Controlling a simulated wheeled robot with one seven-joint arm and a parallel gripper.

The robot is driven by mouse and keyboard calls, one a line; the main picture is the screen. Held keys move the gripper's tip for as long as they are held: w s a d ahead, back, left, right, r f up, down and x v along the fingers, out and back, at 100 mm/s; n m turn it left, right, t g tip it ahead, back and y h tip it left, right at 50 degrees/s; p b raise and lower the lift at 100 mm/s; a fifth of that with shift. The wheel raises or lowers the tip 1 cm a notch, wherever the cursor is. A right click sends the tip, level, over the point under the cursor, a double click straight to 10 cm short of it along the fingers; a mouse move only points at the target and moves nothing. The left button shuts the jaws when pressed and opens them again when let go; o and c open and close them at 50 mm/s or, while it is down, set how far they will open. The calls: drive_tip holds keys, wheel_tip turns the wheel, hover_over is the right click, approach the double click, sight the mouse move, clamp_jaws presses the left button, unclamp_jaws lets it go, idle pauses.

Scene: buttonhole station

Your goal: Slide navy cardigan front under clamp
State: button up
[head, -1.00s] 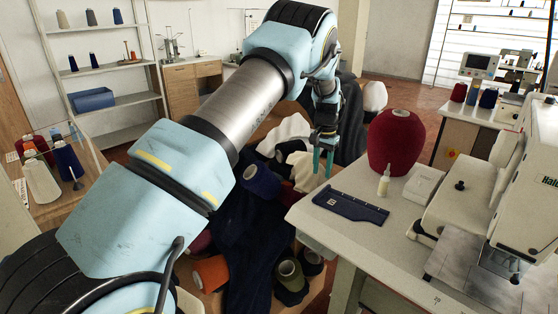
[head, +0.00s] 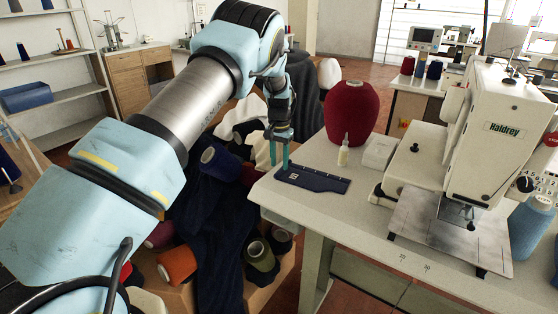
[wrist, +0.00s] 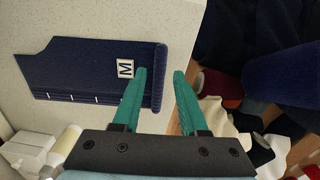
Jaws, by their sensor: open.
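The navy cardigan front (head: 312,179) lies flat on the pale sewing table, near its left edge. In the wrist view the cardigan front (wrist: 85,75) shows a white M label, white marks along one side and a thick rolled edge. My gripper (head: 279,158) is open and empty, with its teal fingers by the left end of the piece. In the wrist view the fingers of my gripper (wrist: 161,75) are either side of the rolled edge; I cannot tell whether they touch it. The clamp area (head: 470,212) of the white Haldrey machine is at the right, above a metal plate.
A big dark red yarn cone (head: 350,112), a small cream bottle (head: 344,153) and a white box (head: 380,152) stand behind the cardigan front. A bin of cones and dark cloth (head: 215,215) is left of the table. The tabletop (head: 350,215) before the machine is clear.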

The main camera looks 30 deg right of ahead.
drive_tip(key=f+b, duration=0.1)
drive_tip(key=b, duration=0.2)
drive_tip(key=shift+b, duration=0.35)
drive_tip(key=shift+r, duration=0.3)
drive_tip(key=shift+f, duration=0.1)
drive_tip(key=shift+f+b, duration=0.5)
drive_tip(key=shift+f, duration=0.35)
idle(0.4)
clamp_jaws()
drive_tip(key=shift+r, duration=0.2)
idle(0.4)
